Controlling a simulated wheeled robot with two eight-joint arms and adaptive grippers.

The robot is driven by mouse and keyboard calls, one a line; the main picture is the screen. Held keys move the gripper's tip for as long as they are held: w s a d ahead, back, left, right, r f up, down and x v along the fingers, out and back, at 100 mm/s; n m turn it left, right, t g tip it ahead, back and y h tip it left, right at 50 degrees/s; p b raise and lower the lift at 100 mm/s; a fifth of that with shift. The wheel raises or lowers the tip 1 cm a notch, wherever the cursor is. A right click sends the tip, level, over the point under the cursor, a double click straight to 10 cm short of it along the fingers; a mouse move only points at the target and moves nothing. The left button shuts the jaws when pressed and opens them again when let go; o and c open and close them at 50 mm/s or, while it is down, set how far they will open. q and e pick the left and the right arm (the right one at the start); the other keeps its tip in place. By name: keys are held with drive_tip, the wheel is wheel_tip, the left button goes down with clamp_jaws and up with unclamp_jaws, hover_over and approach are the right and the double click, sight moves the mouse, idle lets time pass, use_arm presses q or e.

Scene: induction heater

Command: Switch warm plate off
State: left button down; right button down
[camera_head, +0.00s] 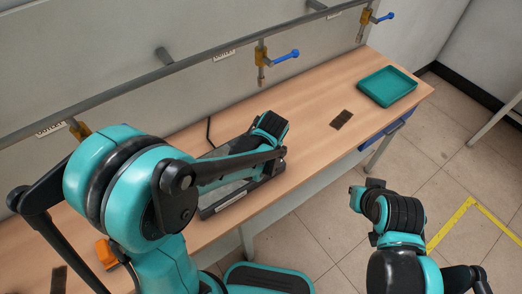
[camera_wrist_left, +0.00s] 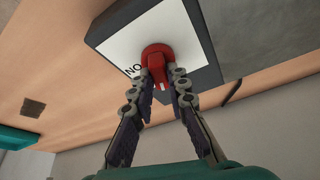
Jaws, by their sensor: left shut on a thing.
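The warm plate (camera_head: 208,211) is a dark-framed unit on the bench, mostly hidden behind my left arm in the head view. The knob and left fingertips cannot be made out in the head view. My right arm is at the lower right, off the bench; its gripper cannot be made out.
A teal tray (camera_head: 388,86) stands at the bench's far right end, with a dark square (camera_head: 341,119) nearby. A rail with blue-handled valves (camera_head: 286,57) runs along the wall. An orange object (camera_head: 106,254) is at lower left. The bench between plate and tray is largely clear.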

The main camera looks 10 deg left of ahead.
use_arm(q)
drive_tip(key=shift+d+n+g+y, duration=0.1)
drive_tip(key=shift+n+g+y, duration=0.45)
drive_tip(key=shift+n, duration=1.35)
drive_tip(key=c, duration=1.5)
unclamp_jaws()
drive_tip(key=v, duration=1.2)
